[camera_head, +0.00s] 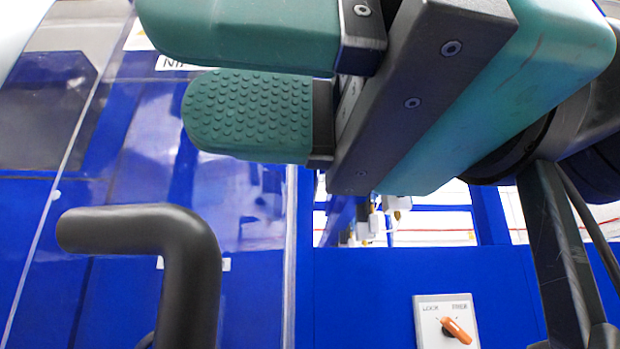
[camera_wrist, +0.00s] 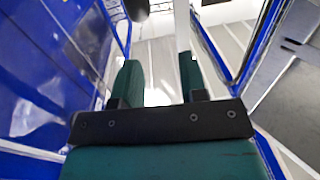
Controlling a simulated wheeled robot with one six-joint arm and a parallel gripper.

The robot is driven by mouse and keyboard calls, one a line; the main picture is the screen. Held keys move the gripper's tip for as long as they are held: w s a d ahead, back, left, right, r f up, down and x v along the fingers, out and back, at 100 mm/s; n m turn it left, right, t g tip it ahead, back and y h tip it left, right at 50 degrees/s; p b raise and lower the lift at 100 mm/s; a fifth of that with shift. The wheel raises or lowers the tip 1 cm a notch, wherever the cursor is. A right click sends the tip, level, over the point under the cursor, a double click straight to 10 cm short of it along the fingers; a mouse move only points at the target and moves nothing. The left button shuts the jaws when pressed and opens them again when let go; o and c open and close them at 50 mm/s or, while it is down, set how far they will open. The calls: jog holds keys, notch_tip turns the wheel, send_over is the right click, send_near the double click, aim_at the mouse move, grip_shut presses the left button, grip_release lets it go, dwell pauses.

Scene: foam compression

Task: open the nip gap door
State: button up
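A clear panel (camera_head: 285,240), apparently the nip gap door, spans the left of the head view. A label beginning "NI" (camera_head: 172,63) is partly hidden behind my gripper. A bent black handle (camera_head: 190,255) stands in front of the panel at lower left. My gripper (camera_head: 195,68) is at the top, above and right of the handle and apart from it in the picture. Its two green fingers are spread, with nothing seen between them. The wrist view shows the same gripper (camera_wrist: 160,72) with a clear gap; a pale upright bar (camera_wrist: 182,25) shows beyond the fingers.
A plate with an orange knob (camera_head: 457,331), marked in small lettering, is on the blue frame (camera_head: 360,300) at lower right. White and brass fittings (camera_head: 365,222) show through an opening behind my gripper. In the wrist view, blue frame parts (camera_wrist: 262,35) stand on both sides.

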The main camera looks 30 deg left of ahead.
notch_tip(320, 180, up, 10)
jog(key=p, duration=0.3)
